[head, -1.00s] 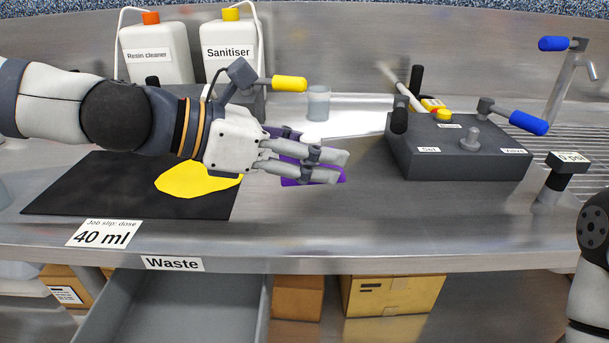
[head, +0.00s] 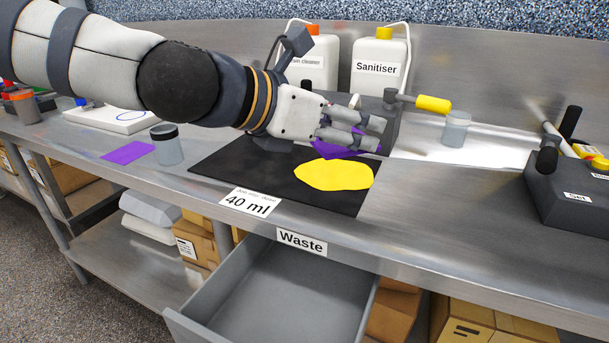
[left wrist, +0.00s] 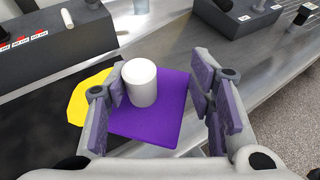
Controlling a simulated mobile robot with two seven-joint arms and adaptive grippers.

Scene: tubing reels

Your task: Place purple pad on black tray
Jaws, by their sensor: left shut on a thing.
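My left gripper (head: 352,130) is shut on a purple pad (head: 338,149), which shows below and behind its fingers. The gripper is above the back right part of the flat black tray (head: 235,163). In the left wrist view the pad (left wrist: 155,122) is a flat purple square between the fingers, with a white cylinder (left wrist: 140,84) over it. I cannot tell whether the cylinder is fixed to the pad. A yellow blob-shaped sheet (head: 335,175) lies on the tray's right part. The fingers hide part of the pad. My right gripper is not in view.
Another flat purple sheet (head: 128,151) lies left of the tray, beside a dark-lidded jar (head: 168,150). A Sanitiser bottle (head: 378,70) and a dark box with a yellow lever (head: 432,103) stand behind. An open Waste drawer (head: 280,305) juts out below the counter's front edge.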

